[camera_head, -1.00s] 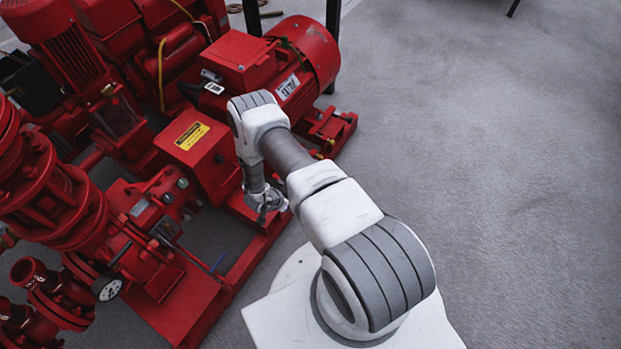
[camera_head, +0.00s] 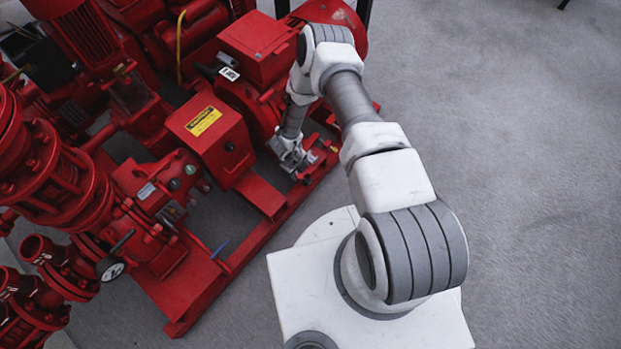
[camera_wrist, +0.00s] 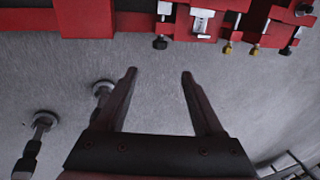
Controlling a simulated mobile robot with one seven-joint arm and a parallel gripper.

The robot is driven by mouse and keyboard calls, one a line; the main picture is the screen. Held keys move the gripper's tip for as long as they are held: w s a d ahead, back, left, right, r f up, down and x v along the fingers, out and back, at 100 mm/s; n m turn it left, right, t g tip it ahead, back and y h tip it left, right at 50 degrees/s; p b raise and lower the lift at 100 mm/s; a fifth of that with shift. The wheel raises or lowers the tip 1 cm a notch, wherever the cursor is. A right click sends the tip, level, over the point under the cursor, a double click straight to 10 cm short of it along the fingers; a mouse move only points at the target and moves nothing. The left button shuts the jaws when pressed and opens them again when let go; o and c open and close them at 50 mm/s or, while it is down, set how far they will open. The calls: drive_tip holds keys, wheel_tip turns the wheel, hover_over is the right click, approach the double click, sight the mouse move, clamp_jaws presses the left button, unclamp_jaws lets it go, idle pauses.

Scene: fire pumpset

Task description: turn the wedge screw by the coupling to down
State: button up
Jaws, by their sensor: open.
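My gripper (camera_wrist: 158,75) is open and empty in the wrist view, its two dark fingers apart over grey floor. Beyond the fingertips is a red base edge with several small screws. They include a black-headed screw (camera_wrist: 160,42), a silver piece (camera_wrist: 201,22), brass-tipped screws (camera_wrist: 228,47) and another black-tipped screw (camera_wrist: 286,50). I cannot tell which is the wedge screw by the coupling, nor its setting. In the head view my gripper (camera_head: 297,168) is beside the red base frame, below the motor, and partly hides the fittings there. The coupling is not clearly visible.
The red base frame (camera_head: 262,243) runs along the pumpset. A red box with a yellow label (camera_head: 203,122) stands left of my gripper. Red pump pipes (camera_head: 60,190) fill the left. Grey floor (camera_head: 520,150) is clear at right. Dark posts (camera_wrist: 40,122) stand left in the wrist view.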

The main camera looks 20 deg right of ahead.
sight(307, 182)
drive_tip(key=b+x, duration=0.6)
drive_tip(key=x, duration=1)
drive_tip(key=shift+f, duration=0.3)
clamp_jaws()
